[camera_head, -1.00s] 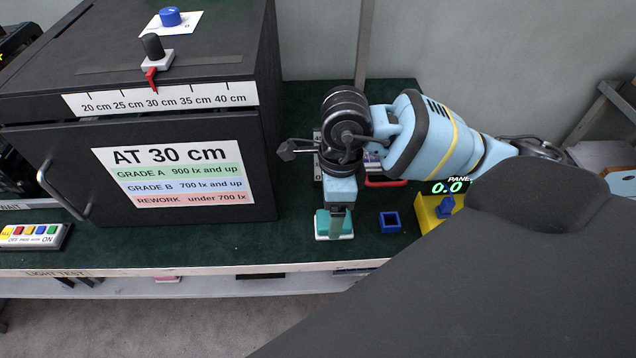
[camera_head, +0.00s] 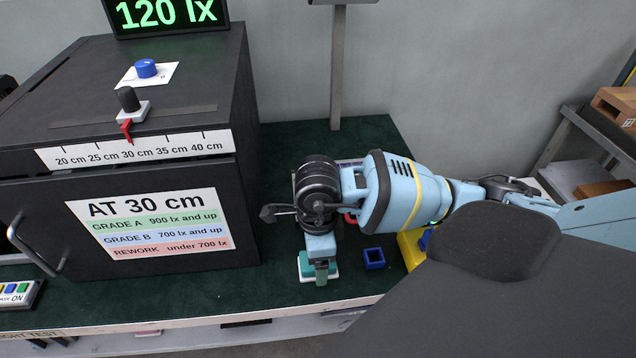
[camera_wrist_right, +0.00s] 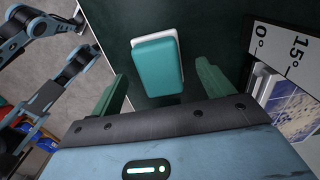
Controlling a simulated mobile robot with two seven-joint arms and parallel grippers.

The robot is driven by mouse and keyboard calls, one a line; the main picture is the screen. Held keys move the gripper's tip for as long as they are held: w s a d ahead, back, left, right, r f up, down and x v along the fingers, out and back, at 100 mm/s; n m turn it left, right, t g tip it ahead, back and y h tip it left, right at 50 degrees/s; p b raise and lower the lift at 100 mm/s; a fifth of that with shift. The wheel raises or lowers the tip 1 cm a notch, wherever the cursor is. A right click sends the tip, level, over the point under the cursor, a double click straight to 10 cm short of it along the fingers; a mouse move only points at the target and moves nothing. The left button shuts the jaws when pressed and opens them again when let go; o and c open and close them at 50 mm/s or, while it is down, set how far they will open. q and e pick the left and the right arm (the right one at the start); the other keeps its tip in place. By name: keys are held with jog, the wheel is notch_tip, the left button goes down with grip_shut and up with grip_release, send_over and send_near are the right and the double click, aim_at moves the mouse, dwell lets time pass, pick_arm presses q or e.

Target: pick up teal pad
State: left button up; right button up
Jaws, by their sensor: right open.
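The teal pad (camera_head: 304,264) lies on a white base on the dark green bench top, right of the black test box. It also shows in the right wrist view (camera_wrist_right: 157,67), with the white base (camera_wrist_right: 176,47) peeking out along its far and right edges. My right gripper (camera_head: 321,274) is over the pad and covers part of it in the head view. In the right wrist view the right gripper (camera_wrist_right: 161,72) is open, with one green finger on each side of the pad and nothing held. My left gripper is not clearly visible.
The black test box (camera_head: 150,215) stands left of the pad. A small blue square frame (camera_head: 374,258) and a yellow unit (camera_head: 410,252) stand to the right. The bench's front edge is close. A white angle-marked plate (camera_wrist_right: 282,45) shows in the wrist view.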

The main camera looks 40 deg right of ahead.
jog(key=shift+f, duration=1.15)
jog(key=c, duration=1.1)
jog(key=shift+r, duration=0.15)
jog(key=shift+r, duration=0.65)
jog(key=shift+s+a+r, duration=0.1)
jog(key=shift+a+r, duration=0.1)
jog(key=shift+r, duration=0.9)
jog(key=s+a, duration=0.7)
jog(key=s+a+r+b, duration=0.1)
jog(key=s+a, duration=0.3)
jog(key=shift+r, duration=0.1)
